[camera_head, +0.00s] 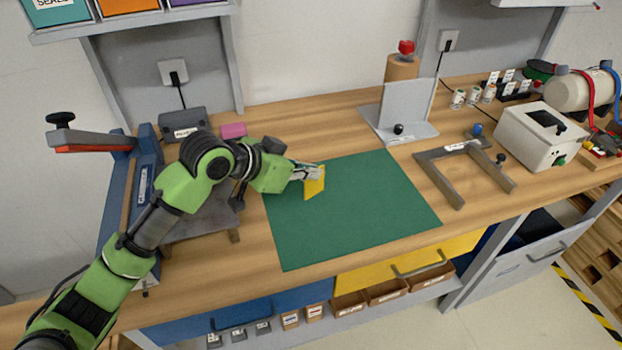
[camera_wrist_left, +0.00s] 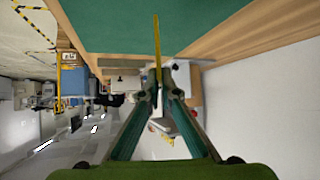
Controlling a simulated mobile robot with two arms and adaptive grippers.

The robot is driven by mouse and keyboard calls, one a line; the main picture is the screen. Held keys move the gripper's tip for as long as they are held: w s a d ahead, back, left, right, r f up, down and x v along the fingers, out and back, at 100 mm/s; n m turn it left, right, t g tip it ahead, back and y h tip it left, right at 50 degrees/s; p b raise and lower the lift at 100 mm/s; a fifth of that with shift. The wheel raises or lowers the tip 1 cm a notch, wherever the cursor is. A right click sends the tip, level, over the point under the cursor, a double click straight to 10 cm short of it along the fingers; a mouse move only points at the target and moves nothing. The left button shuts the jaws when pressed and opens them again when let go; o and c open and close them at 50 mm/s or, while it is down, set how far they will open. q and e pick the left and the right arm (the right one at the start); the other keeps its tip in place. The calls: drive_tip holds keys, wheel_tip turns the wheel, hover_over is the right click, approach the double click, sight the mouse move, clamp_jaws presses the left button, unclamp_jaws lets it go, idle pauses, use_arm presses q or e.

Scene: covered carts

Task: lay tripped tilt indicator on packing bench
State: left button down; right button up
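My left gripper (camera_head: 312,173) reaches in from the left over the packing bench (camera_head: 290,122). It is shut on a flat yellow tilt indicator (camera_head: 315,186), which hangs upright from the fingertips over the left part of the green mat (camera_head: 354,207). In the left wrist view the indicator (camera_wrist_left: 157,45) shows edge-on as a thin yellow strip between the fingertips (camera_wrist_left: 159,84). I cannot tell whether its lower edge touches the mat. The face that could show whether it is tripped is not readable. My right gripper is not in view.
Right of the mat are a grey open frame (camera_head: 464,168), a grey angled stand (camera_head: 405,112) and a white box machine (camera_head: 540,136). A blue-framed device (camera_head: 145,188) stands left, with a pink block (camera_head: 233,130) behind my arm. Most of the mat is clear.

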sight(314, 183)
use_arm(q)
drive_tip(key=f, duration=0.1)
drive_tip(key=w+f, duration=0.1)
drive_tip(key=f+p, duration=0.1)
drive_tip(key=f, duration=0.1)
drive_tip(key=shift+w+d+f, duration=0.1)
drive_tip(key=shift+w+d, duration=0.05)
drive_tip(key=shift+w, duration=0.15)
drive_tip(key=shift+f, duration=0.35)
drive_tip(key=shift+f, duration=0.4)
drive_tip(key=c, duration=2.3)
unclamp_jaws()
